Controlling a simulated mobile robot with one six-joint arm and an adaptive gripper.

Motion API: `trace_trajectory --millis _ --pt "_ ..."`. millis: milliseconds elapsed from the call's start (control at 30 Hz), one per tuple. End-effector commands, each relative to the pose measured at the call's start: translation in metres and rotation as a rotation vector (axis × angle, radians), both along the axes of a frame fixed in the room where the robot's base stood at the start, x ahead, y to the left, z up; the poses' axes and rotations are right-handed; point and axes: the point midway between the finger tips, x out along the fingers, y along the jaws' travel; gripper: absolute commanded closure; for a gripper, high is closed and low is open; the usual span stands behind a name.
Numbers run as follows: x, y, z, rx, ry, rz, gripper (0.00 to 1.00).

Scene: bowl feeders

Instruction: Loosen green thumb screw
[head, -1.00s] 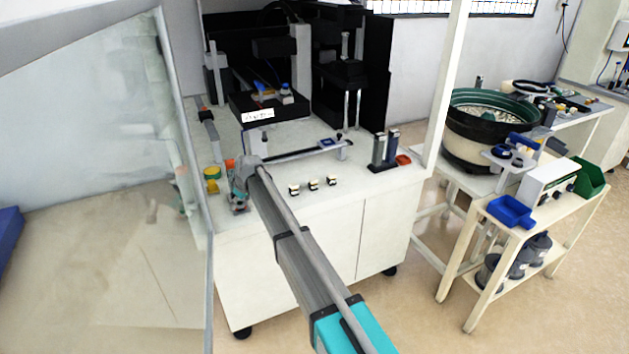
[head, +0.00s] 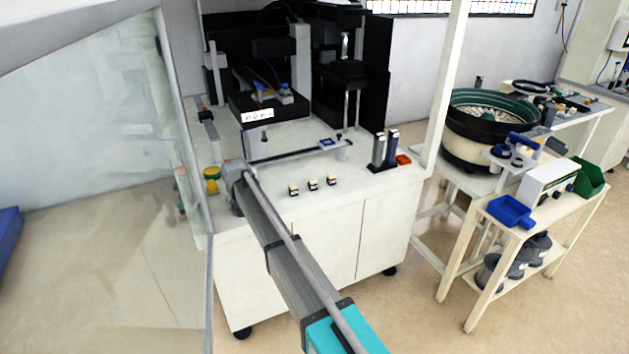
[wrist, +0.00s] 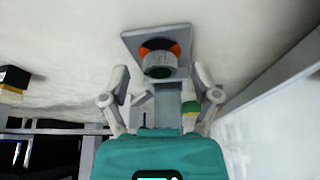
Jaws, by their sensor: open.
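A green and yellow part (wrist: 190,119) shows partly behind the right finger. In the head view a yellow-green part (head: 212,181) stands at the bench's left end, beside my wrist, which hides the gripper.
A black machine stands behind. A clear panel (head: 100,170) is close on the left. A bowl feeder (head: 485,118) stands at right.

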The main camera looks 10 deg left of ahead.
Motion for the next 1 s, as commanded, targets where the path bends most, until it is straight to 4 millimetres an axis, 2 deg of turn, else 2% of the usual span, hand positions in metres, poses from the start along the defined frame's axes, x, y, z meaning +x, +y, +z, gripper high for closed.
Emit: trace_trajectory --millis 733,800,1000 --pt "-0.001 0.005 0.0 0.001 0.0 -0.44 0.21" --pt "-0.005 0.004 0.012 0.0 0.0 -0.438 0.21" --pt "-0.012 0.004 0.029 0.001 0.0 -0.435 0.21"
